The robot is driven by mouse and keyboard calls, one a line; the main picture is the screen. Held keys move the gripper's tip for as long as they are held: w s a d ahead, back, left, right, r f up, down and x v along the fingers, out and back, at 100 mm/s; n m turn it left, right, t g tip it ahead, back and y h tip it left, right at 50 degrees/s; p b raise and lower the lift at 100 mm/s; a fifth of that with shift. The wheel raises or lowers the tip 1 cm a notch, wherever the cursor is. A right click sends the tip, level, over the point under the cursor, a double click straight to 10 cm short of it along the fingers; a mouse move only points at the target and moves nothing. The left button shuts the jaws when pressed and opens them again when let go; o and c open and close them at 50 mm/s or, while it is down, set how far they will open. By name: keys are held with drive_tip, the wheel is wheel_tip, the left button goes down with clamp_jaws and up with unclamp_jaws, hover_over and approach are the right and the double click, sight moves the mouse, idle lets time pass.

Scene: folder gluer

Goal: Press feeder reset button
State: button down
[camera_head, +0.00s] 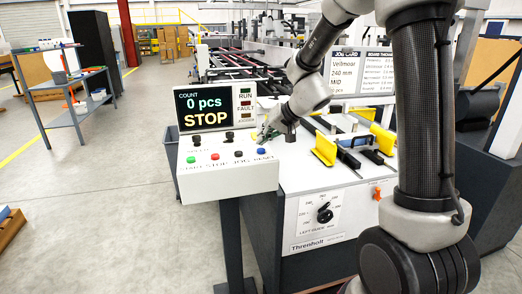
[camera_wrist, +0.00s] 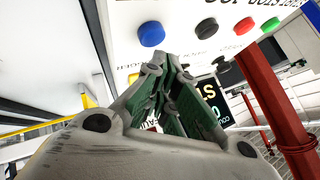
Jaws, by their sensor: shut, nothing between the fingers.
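A white control panel (camera_head: 228,181) carries a row of green (camera_head: 191,159), red (camera_head: 215,156), black (camera_head: 238,154) and blue (camera_head: 261,152) buttons. The blue button is at the right end; its label is too small to read surely. It also shows in the wrist view (camera_wrist: 151,34), beside the black button (camera_wrist: 206,28). My gripper (camera_head: 261,137) is shut and empty, just behind and above the blue button in the head view. In the wrist view its fingertips (camera_wrist: 163,60) lie close below the blue button. Whether they touch it cannot be told.
A screen (camera_head: 206,109) behind the buttons reads "0 pcs" and "STOP". Dark knobs (camera_head: 230,136) sit between screen and buttons. Yellow guides (camera_head: 325,149) stand on the machine right of my gripper. A dial (camera_head: 324,212) is on the front.

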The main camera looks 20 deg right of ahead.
drive_tip(key=shift+r, duration=0.15)
drive_tip(key=shift+r, duration=2.4)
